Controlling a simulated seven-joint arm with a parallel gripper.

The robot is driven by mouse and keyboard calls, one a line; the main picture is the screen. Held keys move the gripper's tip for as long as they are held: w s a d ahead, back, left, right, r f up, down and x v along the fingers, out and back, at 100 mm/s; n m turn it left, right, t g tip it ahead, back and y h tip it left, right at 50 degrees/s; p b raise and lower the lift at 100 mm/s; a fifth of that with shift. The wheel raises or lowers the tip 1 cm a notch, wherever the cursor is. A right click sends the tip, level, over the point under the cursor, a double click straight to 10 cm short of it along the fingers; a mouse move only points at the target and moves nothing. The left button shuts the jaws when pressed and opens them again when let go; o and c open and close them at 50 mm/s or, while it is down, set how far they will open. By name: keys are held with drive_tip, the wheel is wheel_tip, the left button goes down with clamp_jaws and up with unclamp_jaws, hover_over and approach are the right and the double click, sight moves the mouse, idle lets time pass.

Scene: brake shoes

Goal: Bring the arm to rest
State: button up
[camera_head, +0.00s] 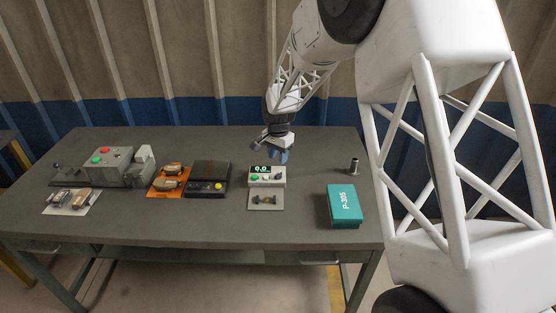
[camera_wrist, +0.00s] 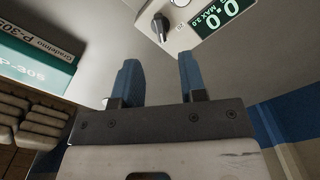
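My gripper (camera_head: 276,153) hangs in the air above the back of the grey workbench (camera_head: 215,225), a little above and behind the small device with a 0.0 display (camera_head: 266,170). In the wrist view its two blue fingers (camera_wrist: 158,80) stand apart with nothing between them. The device also shows in the wrist view at the top right, with a black knob and the 0.0 display (camera_wrist: 222,14). My gripper touches nothing that I can see.
A teal box marked P-305 (camera_head: 344,205) and a small dark cylinder (camera_head: 354,166) stand on the right. A black scale-like unit (camera_head: 208,179), an orange tray (camera_head: 157,192) with brake shoes, a grey button machine (camera_head: 104,165) and a white plate (camera_head: 84,210) with parts occupy the left. The front strip is clear.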

idle(0.3)
drive_tip(key=s+d+r+n+t, duration=0.1)
drive_tip(key=s+d+r+n, duration=0.1)
drive_tip(key=s+d+r, duration=0.6)
drive_tip(key=s+d+r+n, duration=0.1)
drive_tip(key=s+d+r, duration=0.3)
drive_tip(key=s+r, duration=0.75)
drive_tip(key=s+d+n, duration=0.2)
drive_tip(key=s+d, duration=0.1)
drive_tip(key=s, duration=1.1)
drive_tip(key=s+d+n+t, duration=0.1)
drive_tip(key=s+d, duration=0.3)
drive_tip(key=s, duration=1.1)
drive_tip(key=shift+d+r+n+t, duration=0.15)
drive_tip(key=shift+r+n+t, duration=0.15)
drive_tip(key=shift+r+n, duration=0.15)
